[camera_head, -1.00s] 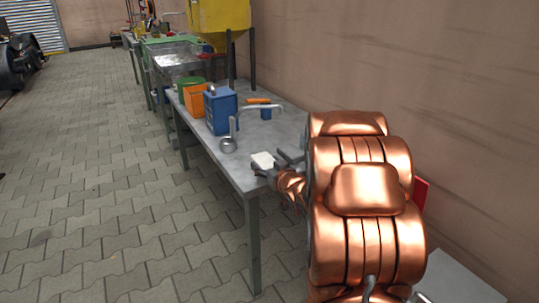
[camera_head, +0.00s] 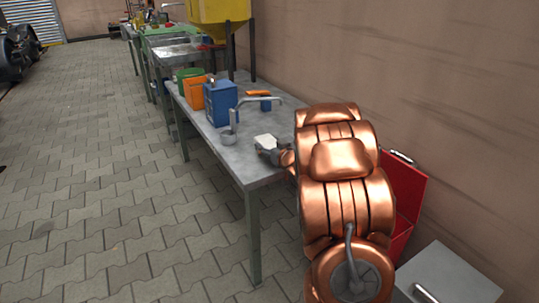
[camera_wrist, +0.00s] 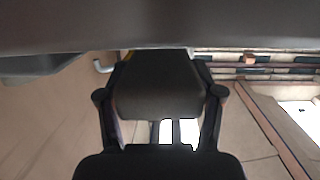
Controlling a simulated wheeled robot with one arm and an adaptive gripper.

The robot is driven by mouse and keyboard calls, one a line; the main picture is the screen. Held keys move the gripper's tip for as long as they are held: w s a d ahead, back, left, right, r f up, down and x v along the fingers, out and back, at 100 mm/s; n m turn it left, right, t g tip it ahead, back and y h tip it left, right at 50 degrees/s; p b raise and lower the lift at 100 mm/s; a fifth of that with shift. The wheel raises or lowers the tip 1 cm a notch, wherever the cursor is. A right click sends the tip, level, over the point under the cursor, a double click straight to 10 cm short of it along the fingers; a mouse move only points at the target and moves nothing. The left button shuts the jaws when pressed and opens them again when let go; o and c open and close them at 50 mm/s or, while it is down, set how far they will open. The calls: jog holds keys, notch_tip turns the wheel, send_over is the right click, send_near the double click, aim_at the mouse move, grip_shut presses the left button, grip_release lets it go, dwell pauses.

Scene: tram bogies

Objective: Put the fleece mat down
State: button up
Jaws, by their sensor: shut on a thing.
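The fleece mat appears as a small pale, almost white piece (camera_head: 265,141) at my gripper (camera_head: 271,151) in the head view, over the near part of the grey table (camera_head: 243,172). In the wrist view a dark, shaded block, which I take to be the fleece mat (camera_wrist: 158,88), sits between the two fingers of my gripper (camera_wrist: 160,72). The gripper is shut on it. My copper-coloured arm hides part of the gripper and the table's right end. I cannot tell whether the mat touches the tabletop.
A blue box (camera_head: 220,103), an orange box (camera_head: 195,93) and a green container (camera_head: 188,75) stand farther back on the table. A red open case (camera_head: 403,190) is at right.

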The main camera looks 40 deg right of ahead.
jog(key=shift+w+d, duration=0.15)
jog(key=shift+d, duration=0.05)
notch_tip(320, 180, down, 4)
jog(key=shift+r+b, duration=0.1)
jog(key=shift+b, duration=0.7)
jog(key=shift+r, duration=0.1)
jog(key=o, duration=0.9)
jog(key=shift+c, duration=0.2)
